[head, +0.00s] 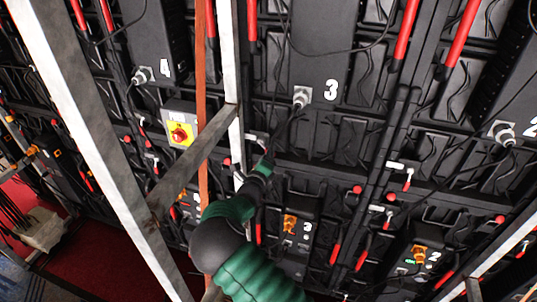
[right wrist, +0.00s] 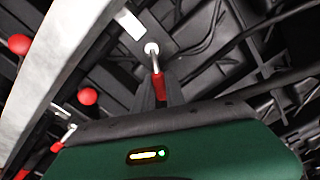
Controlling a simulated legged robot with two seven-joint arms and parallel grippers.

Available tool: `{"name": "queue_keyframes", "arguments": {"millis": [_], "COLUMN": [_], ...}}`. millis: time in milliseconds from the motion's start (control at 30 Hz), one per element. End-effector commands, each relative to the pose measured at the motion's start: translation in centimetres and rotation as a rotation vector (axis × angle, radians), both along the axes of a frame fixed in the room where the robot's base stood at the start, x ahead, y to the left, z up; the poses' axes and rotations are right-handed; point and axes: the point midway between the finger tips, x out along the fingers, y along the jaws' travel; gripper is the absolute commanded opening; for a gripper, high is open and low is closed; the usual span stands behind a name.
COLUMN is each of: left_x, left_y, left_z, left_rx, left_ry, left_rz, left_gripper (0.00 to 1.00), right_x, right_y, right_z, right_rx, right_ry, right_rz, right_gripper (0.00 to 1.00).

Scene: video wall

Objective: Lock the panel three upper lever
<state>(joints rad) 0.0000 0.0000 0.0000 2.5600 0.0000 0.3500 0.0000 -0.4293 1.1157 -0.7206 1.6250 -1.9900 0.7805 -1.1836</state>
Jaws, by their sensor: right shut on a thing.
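Panel three (head: 320,60) is a black box marked with a white 3 in the head view. My right arm rises from the bottom, and my right gripper (head: 268,158) is at the back of the wall, below and left of that number. In the right wrist view its dark fingers (right wrist: 160,92) are shut around the red handle of a lever (right wrist: 157,84). The lever's pale shaft runs up to a round pivot (right wrist: 152,48). In the head view the gripper hides most of this lever. My left gripper is not in view.
A pale metal post (head: 100,150) and a diagonal brace (head: 195,160) stand close on the left. A yellow box with a red knob (head: 180,136) is behind the brace. Other red-handled levers (head: 388,220) and hanging cables are nearby.

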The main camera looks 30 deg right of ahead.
Motion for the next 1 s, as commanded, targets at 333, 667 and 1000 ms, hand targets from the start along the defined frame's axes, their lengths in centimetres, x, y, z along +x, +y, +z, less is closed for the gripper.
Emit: {"name": "queue_keyframes", "arguments": {"millis": [333, 667, 1000], "left_x": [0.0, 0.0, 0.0], "left_y": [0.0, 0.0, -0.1], "left_z": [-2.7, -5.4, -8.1], "left_rx": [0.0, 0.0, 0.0], "left_ry": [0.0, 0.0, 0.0], "left_rz": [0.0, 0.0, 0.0], "left_gripper": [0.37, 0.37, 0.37], "right_x": [0.5, 1.5, 2.6], "right_y": [0.2, 1.1, 2.0], "right_z": [-1.9, -3.1, -3.5], "right_rx": [0.213, 0.418, 0.595], "right_ry": [-0.247, -0.483, -0.687], "right_rz": [-0.008, -0.007, -0.006], "right_gripper": [0.0, 0.0, 0.0]}}
